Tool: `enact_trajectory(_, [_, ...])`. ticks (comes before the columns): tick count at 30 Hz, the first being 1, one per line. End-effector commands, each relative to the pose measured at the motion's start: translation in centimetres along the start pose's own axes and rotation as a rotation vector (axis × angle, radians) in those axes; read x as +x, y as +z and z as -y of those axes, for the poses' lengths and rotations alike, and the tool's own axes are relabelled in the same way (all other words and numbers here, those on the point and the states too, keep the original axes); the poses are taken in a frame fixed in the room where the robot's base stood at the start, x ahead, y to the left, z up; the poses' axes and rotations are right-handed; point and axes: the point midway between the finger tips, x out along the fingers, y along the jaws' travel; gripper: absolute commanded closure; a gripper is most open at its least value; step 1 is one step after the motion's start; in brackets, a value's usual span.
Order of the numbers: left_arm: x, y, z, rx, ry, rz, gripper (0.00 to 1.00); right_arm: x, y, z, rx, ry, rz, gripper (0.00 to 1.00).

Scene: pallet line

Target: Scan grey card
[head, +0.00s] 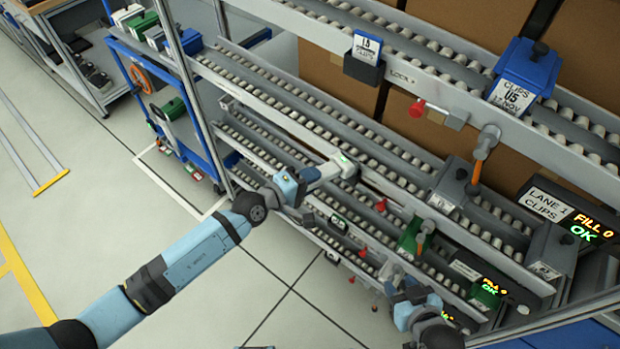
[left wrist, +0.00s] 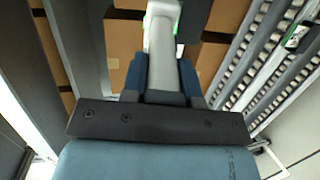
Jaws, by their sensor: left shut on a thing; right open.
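My left gripper (head: 300,183) is shut on a white hand scanner (head: 332,170), which points to the right in front of the roller lanes. In the left wrist view the scanner's white handle (left wrist: 163,50) stands between my blue fingers, with a green glow near its top. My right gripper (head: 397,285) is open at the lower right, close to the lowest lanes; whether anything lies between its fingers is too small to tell. I cannot single out the grey card.
A blue bin labelled CLIPS (head: 523,75) sits on the top lane. Grey bins (head: 459,186) (head: 552,250) and a green bin (head: 410,236) sit on lower lanes. The lane 1 display (head: 580,222) reads FILL 0, OK. A blue cart (head: 165,100) stands left; floor is clear in front.

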Motion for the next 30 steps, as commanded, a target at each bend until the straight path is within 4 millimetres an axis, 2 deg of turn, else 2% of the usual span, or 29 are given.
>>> enact_trajectory(8, [-0.5, 0.0, -0.1, 0.001, 0.001, -0.001, 1.00, -0.1, -0.2, 0.0, 0.000, 0.000, 0.000, 0.57])
enact_trajectory(30, [-7.7, 0.0, -0.1, 0.001, 0.000, 0.000, 1.00, -0.7, -1.1, 0.0, 0.000, 0.001, -0.001, 0.57])
